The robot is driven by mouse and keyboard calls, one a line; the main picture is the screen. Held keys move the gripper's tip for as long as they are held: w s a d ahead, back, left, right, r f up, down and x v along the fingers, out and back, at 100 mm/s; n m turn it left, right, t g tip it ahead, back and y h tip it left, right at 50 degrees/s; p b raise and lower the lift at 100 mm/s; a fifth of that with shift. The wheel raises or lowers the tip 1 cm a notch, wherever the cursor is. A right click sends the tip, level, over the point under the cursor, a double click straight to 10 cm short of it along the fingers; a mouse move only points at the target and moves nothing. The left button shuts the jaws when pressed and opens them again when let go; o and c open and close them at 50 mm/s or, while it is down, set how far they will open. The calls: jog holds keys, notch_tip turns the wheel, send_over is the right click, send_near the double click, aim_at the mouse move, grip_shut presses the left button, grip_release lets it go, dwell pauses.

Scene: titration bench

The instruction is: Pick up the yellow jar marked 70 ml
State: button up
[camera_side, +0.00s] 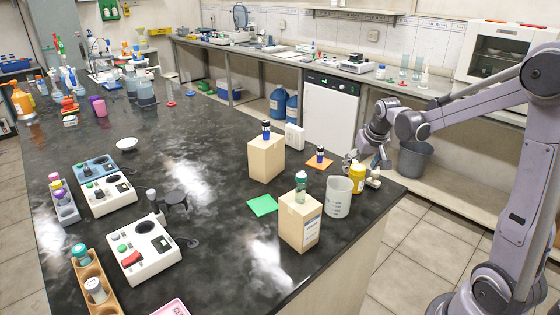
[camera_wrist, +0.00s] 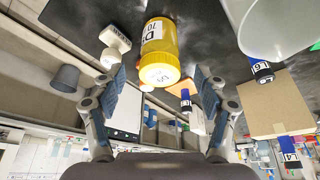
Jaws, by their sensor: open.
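The yellow jar (camera_side: 358,177) stands near the right edge of the dark bench in the side view. In the wrist view the yellow jar (camera_wrist: 160,52) is at the top middle, with a white label on which "70" can be read. My gripper (camera_side: 371,163) is open at bench height, just right of the jar. In the wrist view my gripper (camera_wrist: 158,78) has its two fingers spread, with the jar's lid between and just beyond the tips. No finger visibly touches the jar.
A translucent beaker (camera_side: 338,197) stands close left of the jar. A small white object (camera_side: 374,181) is close on its right. Two cardboard boxes (camera_side: 266,163) (camera_side: 300,222) carry small bottles. An orange pad (camera_side: 319,162) holds a small bottle. A green pad (camera_side: 262,206) lies bare.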

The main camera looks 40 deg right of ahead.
aim_at(359, 168)
jog(key=shift+x, duration=1.65)
jog(key=shift+w+d, duration=0.1)
jog(key=c, duration=1.3)
jog(key=shift+o, duration=0.2)
jog(key=shift+r, duration=0.1)
